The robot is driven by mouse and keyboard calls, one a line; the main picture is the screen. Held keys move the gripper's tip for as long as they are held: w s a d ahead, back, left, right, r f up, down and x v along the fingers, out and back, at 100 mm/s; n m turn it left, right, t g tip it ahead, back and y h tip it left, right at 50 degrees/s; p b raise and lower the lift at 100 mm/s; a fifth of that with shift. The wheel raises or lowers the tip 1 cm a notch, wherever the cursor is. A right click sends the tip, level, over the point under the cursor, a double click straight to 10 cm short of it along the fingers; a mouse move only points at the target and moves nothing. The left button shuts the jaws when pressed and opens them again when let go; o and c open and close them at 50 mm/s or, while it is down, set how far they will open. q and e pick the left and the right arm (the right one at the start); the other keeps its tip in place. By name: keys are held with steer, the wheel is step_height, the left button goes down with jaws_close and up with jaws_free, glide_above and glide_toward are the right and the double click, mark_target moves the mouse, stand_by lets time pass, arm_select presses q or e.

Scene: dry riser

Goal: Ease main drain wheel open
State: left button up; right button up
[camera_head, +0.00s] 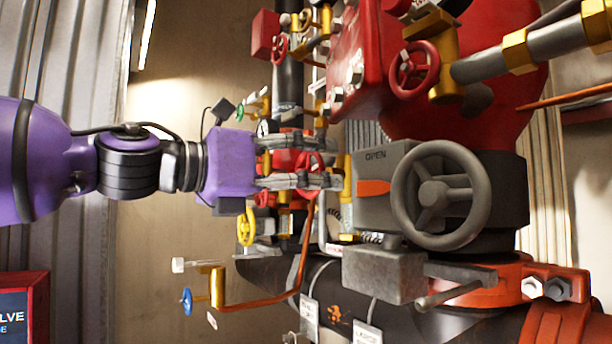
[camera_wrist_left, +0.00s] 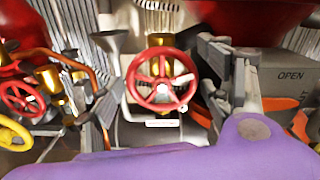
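A red handwheel with spokes (camera_wrist_left: 162,84) faces the left wrist view, with a brass stem behind it. It also shows in part between my fingers in the head view (camera_head: 316,163). My left gripper (camera_head: 333,161) has its two fingers spread, one above and one below this wheel in the head view. In the left wrist view the fingers stand on either side of the wheel, with visible gaps. I cannot tell how deep the fingertips reach around it. No readable label names the main drain wheel. My right gripper is not in view.
A large grey handwheel (camera_head: 441,195) on a box marked OPEN (camera_head: 385,165) stands right of my gripper. Another red wheel (camera_head: 414,66), a yellow wheel (camera_head: 247,227) and a blue wheel (camera_head: 187,301) are nearby. Copper pipe (camera_head: 300,262) runs below. Pipework crowds the fingers.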

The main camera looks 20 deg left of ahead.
arm_select(q)
steer(key=c, duration=0.8)
steer(key=shift+c, duration=0.6)
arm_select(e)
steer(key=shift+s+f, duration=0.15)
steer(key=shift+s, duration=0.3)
arm_select(q)
steer(key=shift+n, duration=0.3)
steer(key=n+p, duration=0.1)
steer(key=n, duration=0.4)
steer(key=shift+f, duration=0.1)
steer(key=shift+n, duration=1.2)
steer(key=shift+f+n, duration=0.1)
steer(key=shift+n, duration=0.4)
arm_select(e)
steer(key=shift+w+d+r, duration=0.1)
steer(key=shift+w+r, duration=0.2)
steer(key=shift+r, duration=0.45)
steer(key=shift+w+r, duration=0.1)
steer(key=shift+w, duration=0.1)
arm_select(q)
steer(key=o, duration=1.2)
steer(key=shift+c, duration=0.2)
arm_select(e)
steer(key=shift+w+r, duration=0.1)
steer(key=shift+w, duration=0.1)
